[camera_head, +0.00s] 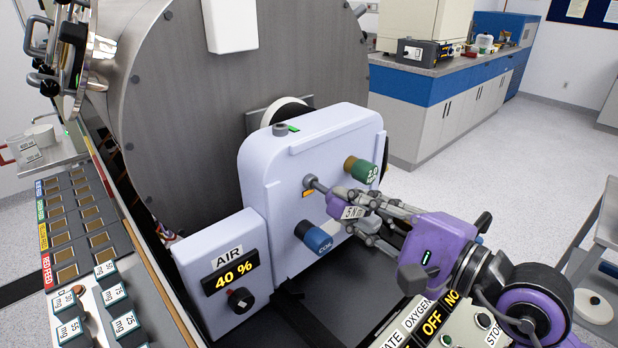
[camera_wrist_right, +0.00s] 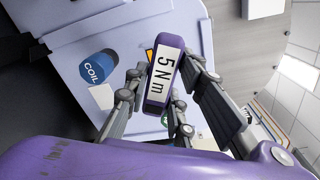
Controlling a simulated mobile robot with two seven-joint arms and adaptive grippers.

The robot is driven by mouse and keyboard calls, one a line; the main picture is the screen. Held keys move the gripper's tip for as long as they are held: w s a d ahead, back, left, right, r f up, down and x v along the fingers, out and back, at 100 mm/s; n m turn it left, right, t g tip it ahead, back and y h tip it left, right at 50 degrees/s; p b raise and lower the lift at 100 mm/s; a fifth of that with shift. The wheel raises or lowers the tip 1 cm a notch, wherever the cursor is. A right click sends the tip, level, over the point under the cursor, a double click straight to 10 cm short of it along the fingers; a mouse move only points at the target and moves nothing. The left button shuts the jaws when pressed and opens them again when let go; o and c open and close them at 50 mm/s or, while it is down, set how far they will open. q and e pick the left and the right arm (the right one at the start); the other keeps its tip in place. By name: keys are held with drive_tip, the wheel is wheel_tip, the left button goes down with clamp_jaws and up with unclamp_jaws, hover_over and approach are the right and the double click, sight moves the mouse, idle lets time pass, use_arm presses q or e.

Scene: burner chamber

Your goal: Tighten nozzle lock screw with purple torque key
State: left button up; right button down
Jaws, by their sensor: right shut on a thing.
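The purple torque key (camera_head: 341,203), with a white "5 Nm" label, is in my right gripper (camera_head: 356,210). Its shaft points left to a round grey screw head (camera_head: 308,181) on the pale lilac housing (camera_head: 285,165). The tip appears to meet the screw, but I cannot tell whether it is seated. In the right wrist view, the gripper fingers stand on both sides of the key (camera_wrist_right: 163,80), and the key hides its own tip and the screw. A small orange label (camera_head: 308,193) lies just below the screw. My left gripper is not in view.
A blue "COIL" knob (camera_head: 316,238) sits below the key, and a green-and-brass knob (camera_head: 360,170) sits above right. A large metal drum (camera_head: 200,100) stands behind. Labelled weights (camera_head: 117,300) fill the lower left.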

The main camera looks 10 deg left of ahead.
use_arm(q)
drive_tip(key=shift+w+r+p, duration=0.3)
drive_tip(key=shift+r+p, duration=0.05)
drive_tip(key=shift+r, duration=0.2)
use_arm(e)
drive_tip(key=shift+r+m, duration=0.1)
drive_tip(key=shift+m, duration=0.5)
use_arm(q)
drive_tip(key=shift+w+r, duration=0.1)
use_arm(e)
drive_tip(key=shift+m+p, duration=0.7)
drive_tip(key=shift+m, duration=0.4)
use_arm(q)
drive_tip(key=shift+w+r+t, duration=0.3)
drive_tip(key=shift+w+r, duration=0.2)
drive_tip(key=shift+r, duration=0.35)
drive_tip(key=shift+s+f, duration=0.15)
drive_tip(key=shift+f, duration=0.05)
use_arm(e)
drive_tip(key=shift+n, duration=0.3)
drive_tip(key=shift+s+d, duration=0.1)
drive_tip(key=shift+d, duration=0.1)
use_arm(q)
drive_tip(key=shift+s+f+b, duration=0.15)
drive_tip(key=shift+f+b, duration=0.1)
drive_tip(key=shift+b, duration=0.1)
use_arm(e)
drive_tip(key=shift+v, duration=1.15)
drive_tip(key=shift+s+d, duration=0.1)
drive_tip(key=shift+s, duration=0.05)
